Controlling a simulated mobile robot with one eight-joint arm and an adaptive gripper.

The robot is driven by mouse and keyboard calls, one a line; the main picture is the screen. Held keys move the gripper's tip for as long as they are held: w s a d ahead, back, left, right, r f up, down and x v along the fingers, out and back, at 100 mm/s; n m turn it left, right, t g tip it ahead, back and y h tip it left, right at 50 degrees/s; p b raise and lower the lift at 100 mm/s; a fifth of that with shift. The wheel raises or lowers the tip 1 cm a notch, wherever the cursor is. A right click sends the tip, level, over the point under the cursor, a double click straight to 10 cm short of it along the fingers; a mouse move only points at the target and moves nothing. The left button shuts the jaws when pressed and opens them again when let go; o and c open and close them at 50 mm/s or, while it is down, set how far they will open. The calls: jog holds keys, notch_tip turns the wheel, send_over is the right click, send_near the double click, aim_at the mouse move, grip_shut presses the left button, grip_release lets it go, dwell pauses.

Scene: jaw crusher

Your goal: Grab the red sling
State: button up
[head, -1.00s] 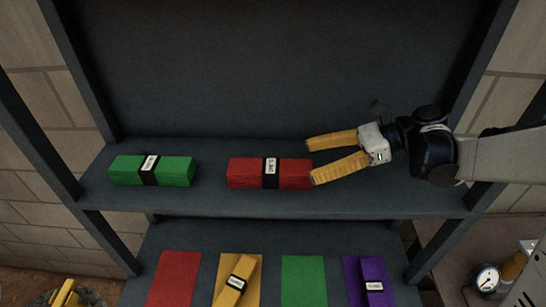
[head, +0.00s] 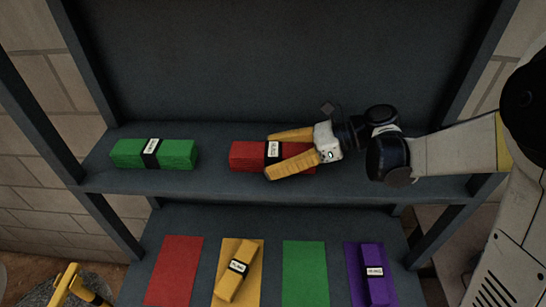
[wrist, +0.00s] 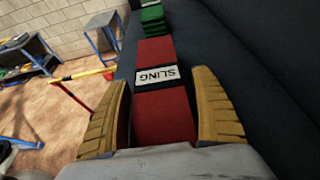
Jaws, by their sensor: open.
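The red sling (head: 247,155) is a folded bundle with a black band and a white label, lying on the upper shelf (head: 215,182). My gripper (head: 267,156) reaches in from the right, its yellow fingers over the right part of the sling.
A green sling (head: 178,153) lies to the left on the same shelf. The lower shelf has red (head: 174,270) and green (head: 305,272) patches, a yellow sling (head: 236,270) and a purple sling (head: 374,272). Dark posts frame the shelf; a back panel (head: 260,60) stands behind.

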jog(key=shift+d, duration=0.1)
jog(key=c, duration=1.5)
